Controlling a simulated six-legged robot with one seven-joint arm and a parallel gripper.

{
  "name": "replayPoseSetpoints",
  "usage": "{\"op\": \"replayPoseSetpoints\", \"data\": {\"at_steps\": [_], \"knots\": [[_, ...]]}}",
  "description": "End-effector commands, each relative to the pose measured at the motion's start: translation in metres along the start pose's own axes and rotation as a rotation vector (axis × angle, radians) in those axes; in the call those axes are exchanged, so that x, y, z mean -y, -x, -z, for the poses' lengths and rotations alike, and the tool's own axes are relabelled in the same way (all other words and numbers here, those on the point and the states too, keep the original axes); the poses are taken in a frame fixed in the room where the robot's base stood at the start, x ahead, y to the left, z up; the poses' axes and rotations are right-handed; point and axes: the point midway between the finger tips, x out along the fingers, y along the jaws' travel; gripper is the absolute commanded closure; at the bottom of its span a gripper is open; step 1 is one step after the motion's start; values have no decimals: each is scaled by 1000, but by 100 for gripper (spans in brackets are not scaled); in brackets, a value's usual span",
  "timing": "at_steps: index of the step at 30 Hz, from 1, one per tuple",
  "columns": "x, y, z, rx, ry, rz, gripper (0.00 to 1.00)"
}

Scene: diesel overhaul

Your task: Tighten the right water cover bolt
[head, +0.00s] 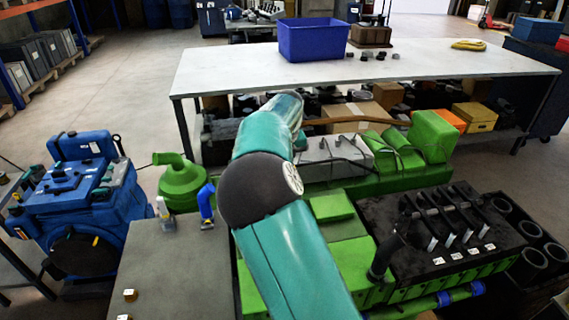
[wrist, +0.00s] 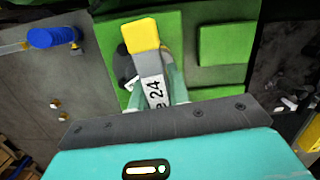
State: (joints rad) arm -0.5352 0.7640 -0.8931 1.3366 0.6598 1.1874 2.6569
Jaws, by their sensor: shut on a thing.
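In the wrist view my gripper (wrist: 156,90) is shut on a tool (wrist: 143,36) with a yellow end and a white label reading "24". The tool is over the green engine surface (wrist: 190,95). Whether it touches anything cannot be told. A dark round part (wrist: 125,65) shows just left of the tool, partly hidden by it. The right water cover bolt cannot be made out in either view. In the head view my teal arm reaches over the green engine (head: 335,232) and hides my gripper and the tool.
A black cylinder-head assembly (head: 440,240) lies right. A white table (head: 250,75) with a blue bin (head: 312,40) stands behind.

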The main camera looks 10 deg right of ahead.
Motion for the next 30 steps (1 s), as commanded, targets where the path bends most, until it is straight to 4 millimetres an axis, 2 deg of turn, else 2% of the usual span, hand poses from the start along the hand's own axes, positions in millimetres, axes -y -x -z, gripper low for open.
{"op": "replayPoseSetpoints", "data": {"at_steps": [30], "knots": [[0,1,2,1,794,-113,100]]}}
